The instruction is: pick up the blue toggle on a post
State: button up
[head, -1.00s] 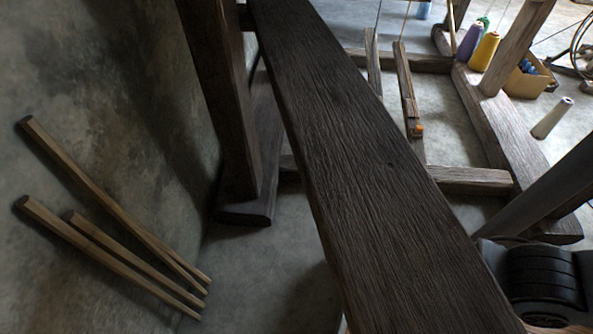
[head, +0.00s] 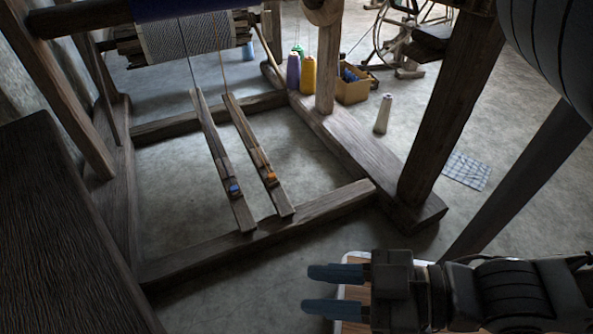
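The blue toggle (head: 234,188) is a small blue piece on the left of two long wooden treadles, near its front end. The post under it is too small to make out. A similar orange toggle (head: 270,177) sits on the right treadle (head: 248,136). My gripper (head: 312,289) is at the lower right of the head view, its two blue-grey fingers apart with nothing between them. It is to the right of the blue toggle in the picture and well apart from it.
The loom's dark bench (head: 62,235) fills the lower left. A thick front beam (head: 255,233) crosses under the treadles. Loom posts (head: 452,108) stand at the right. Thread cones (head: 308,74) and a box (head: 352,90) are farther back. A checked cloth (head: 467,170) lies on the floor.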

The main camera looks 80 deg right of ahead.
aim_at(235, 190)
jog(key=k+l+z, duration=0.1)
jog(key=k+z, duration=0.15)
jog(key=z, duration=0.15)
jog(key=k+l+z, duration=0.2)
jog(key=z, duration=0.2)
jog(key=i+j, duration=0.25)
jog(key=i+j+u, duration=0.15)
jog(key=i, duration=0.55)
